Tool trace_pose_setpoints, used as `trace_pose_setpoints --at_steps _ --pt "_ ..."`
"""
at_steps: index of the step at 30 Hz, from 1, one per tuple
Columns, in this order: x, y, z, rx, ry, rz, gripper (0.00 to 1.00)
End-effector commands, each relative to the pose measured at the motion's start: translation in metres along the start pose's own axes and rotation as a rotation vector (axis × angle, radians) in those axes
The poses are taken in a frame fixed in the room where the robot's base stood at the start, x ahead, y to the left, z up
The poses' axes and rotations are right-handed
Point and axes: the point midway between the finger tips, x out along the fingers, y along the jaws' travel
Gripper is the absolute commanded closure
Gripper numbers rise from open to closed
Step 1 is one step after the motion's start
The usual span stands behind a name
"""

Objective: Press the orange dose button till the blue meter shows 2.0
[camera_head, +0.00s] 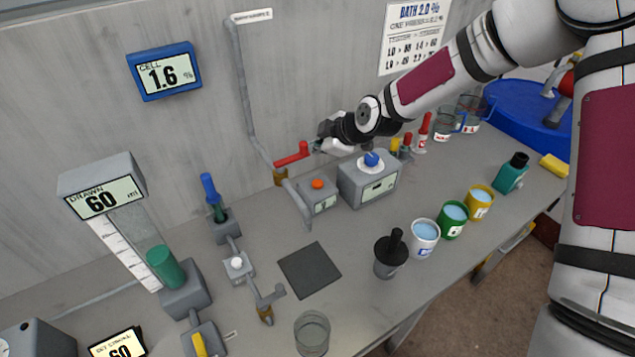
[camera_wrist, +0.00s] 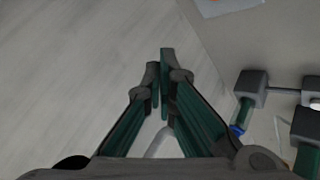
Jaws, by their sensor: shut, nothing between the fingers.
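The blue-framed cell meter (camera_head: 165,74) on the wall reads 1.6 %. The orange dose button (camera_head: 317,183) sits on top of a small grey box (camera_head: 319,200) on the bench. My gripper (camera_head: 319,146) is near the wall, above and behind the button and apart from it, beside the red valve handle (camera_head: 293,154). I cannot tell whether it touches the handle. In the wrist view my gripper (camera_wrist: 160,62) has its fingers together with nothing between them. The orange button is not clearly visible in that view.
A larger grey box with a blue knob (camera_head: 371,160) stands right of the button box. A pipe (camera_head: 248,110) runs down the wall. A drawn display (camera_head: 104,198) reads 60. Several cups, including a green one (camera_head: 453,220), stand at right. A dark mat (camera_head: 309,270) lies bare in front.

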Motion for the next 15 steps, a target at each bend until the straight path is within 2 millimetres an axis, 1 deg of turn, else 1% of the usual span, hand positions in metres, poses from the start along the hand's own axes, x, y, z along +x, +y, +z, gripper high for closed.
trace_pose_setpoints --at_steps 4,7,15 --pt "0.003 -0.002 0.002 0.001 -0.001 -0.002 1.0" --pt "0.009 -0.006 0.006 0.002 0.0 -0.002 1.0" --pt "0.034 -0.024 0.024 0.002 0.0 -0.004 1.0"
